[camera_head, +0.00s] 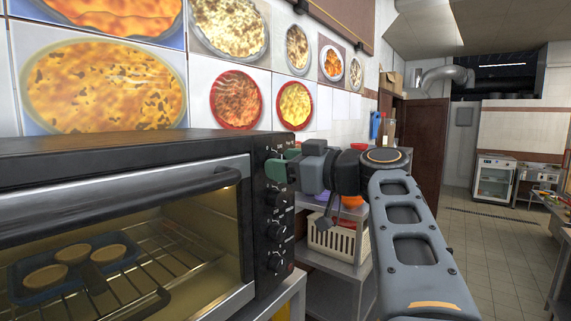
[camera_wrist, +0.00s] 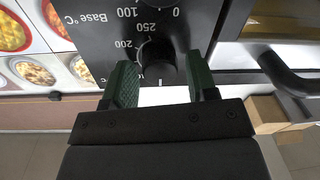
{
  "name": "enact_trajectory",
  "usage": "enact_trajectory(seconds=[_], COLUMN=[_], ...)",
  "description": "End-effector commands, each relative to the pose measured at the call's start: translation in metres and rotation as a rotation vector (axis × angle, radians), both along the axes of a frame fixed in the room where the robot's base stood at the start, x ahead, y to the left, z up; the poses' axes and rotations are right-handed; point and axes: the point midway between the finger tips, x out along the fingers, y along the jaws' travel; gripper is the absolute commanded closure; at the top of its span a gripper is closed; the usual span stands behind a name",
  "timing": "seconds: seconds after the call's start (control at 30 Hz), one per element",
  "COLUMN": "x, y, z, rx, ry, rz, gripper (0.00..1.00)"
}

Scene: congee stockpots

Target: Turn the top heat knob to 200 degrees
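The top heat knob is a black dial on the right-hand control panel of the black oven (camera_head: 120,145). In the head view it is mostly hidden behind my green fingertips. In the wrist view, which is upside down, the knob (camera_wrist: 156,62) shows between my two fingers, with a white mark on its lower edge in the picture. Printed numbers, including 200 and 250, lie near it. My gripper (camera_head: 283,168) is at the top of the panel. Its fingers are parted around the knob, with a gap visible on the right; contact on the left is unclear.
The oven door handle (camera_head: 130,205) juts out in front. A rack with a cream basket (camera_head: 335,240) stands right of the oven. The tiled floor (camera_head: 490,245) farther right is clear.

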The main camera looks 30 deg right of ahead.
Motion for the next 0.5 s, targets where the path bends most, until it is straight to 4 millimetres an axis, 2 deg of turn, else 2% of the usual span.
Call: enact_trajectory(seconds=[0.07, 0.4, 0.5], x=[-0.0001, -0.0003, -0.0003], y=[0.0000, 0.0001, 0.0001], z=[0.0000, 0.0001, -0.0001], rx=[0.000, 0.000, 0.002], ry=[0.000, 0.000, 0.001], rz=[0.000, 0.000, 0.001], gripper=[0.55, 0.87, 0.87])
